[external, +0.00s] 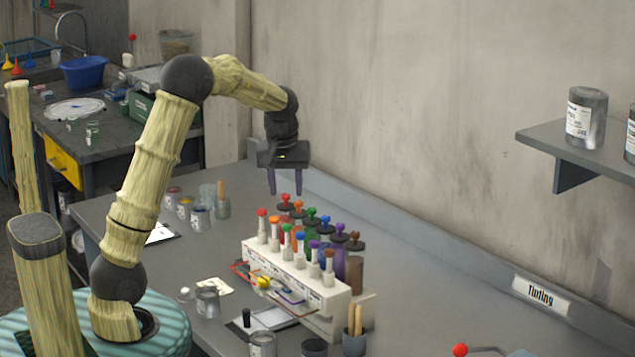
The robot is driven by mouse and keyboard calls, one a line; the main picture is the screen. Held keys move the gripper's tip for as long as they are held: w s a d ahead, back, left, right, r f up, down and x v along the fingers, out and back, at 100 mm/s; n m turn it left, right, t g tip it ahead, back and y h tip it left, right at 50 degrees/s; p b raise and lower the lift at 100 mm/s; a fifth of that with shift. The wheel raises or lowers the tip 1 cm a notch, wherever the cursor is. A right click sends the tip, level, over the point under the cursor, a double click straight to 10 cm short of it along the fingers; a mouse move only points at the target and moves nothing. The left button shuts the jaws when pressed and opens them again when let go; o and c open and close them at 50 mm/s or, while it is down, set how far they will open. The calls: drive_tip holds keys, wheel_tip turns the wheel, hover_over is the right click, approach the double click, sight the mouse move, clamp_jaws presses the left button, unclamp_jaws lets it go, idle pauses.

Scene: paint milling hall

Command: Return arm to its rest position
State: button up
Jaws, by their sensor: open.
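My gripper (271,182) hangs from the end of my arm, fingers pointing down, dark grey with two purple-tinted fingers. It is open, with nothing between the fingers. It is in the air above the grey bench, close to the far left end of the white tinting rack (295,272). The rack holds colored-knob plungers (298,228) in rows, in red, orange, green, blue, purple and brown.
Small paint tins (200,217) and a clipboard (163,233) lie on the bench's left part. Cups and cans (262,344) stand at the rack's front. A wall shelf (560,140) holds a grey can (586,118) at right. The bench right of the rack is largely clear.

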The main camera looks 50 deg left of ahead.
drive_tip(key=s+d+f+m+h, duration=0.1)
drive_tip(key=s+d+f+m, duration=0.3)
drive_tip(key=s+d, duration=0.3)
drive_tip(key=s+d+f+m, duration=0.4)
drive_tip(key=s+d, duration=0.3)
drive_tip(key=s, duration=0.5)
drive_tip(key=shift+s+m+t+h, duration=0.3)
drive_tip(key=shift+s+m+h, duration=0.1)
drive_tip(key=shift+m, duration=0.4)
drive_tip(key=shift+d, duration=0.1)
